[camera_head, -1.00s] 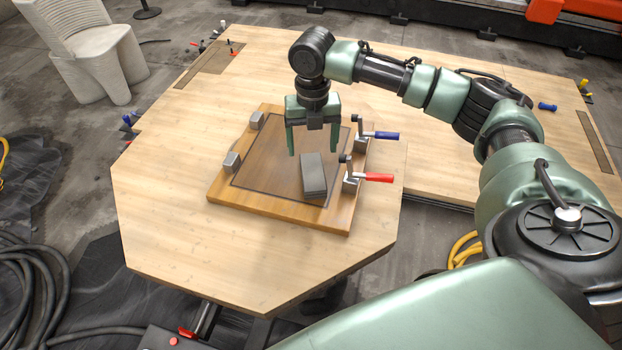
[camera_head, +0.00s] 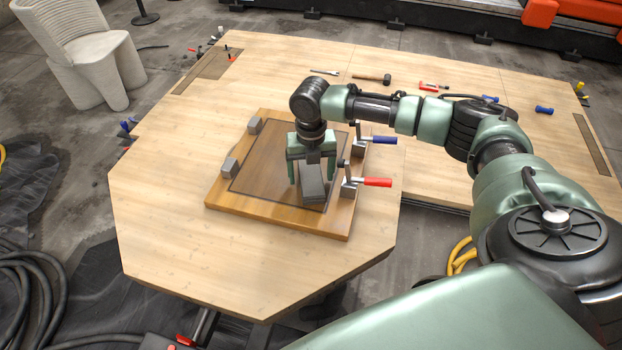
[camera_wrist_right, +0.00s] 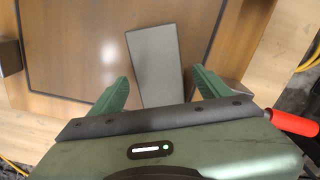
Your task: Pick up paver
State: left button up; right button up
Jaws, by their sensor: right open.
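The grey rectangular paver (camera_head: 313,186) lies on a wooden board (camera_head: 222,191) near its right front side. In the right wrist view the paver (camera_wrist_right: 157,62) reaches away between and beyond the fingertips. My right gripper (camera_head: 311,184) points down over the paver, with one finger on either side. It is open, and in the right wrist view (camera_wrist_right: 161,88) a gap shows between each finger and the paver. The paver's rear part is hidden by the gripper in the head view. My left gripper is not in view.
Two toggle clamps, one with a blue handle (camera_head: 383,139) and one with a red handle (camera_head: 377,182), stand at the board's right side. Grey blocks (camera_head: 229,167) sit along its left side. A hammer (camera_head: 374,78) lies at the table's back. The table's front left (camera_head: 190,245) is clear.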

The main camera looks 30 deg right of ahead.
grip_shut()
jog(key=shift+r, duration=0.2)
